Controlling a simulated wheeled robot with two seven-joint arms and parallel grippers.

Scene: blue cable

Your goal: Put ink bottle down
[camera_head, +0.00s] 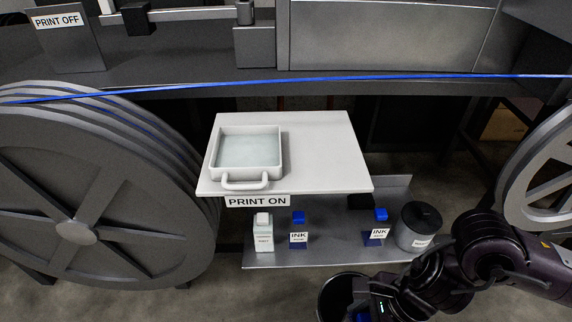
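Two ink bottles with blue caps and "INK" labels stand upright on the grey lower shelf (330,255): one left of centre (299,237) and one to the right (376,238). My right arm comes in from the lower right. Its dark gripper (372,310) is low at the bottom edge, in front of the shelf and over a dark round bin (337,290). A small blue patch shows beside the gripper at the bottom edge, mostly cut off. I cannot tell whether it is a held bottle, nor whether the fingers are open. My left gripper is not in view.
A white bottle (263,235) and a black-lidded canister (419,228) stand on the shelf. Above it, a white "PRINT ON" platform (325,150) bears a tray with pale liquid (218,165). Large reels (100,210) flank it. A blue cable (300,80) crosses behind.

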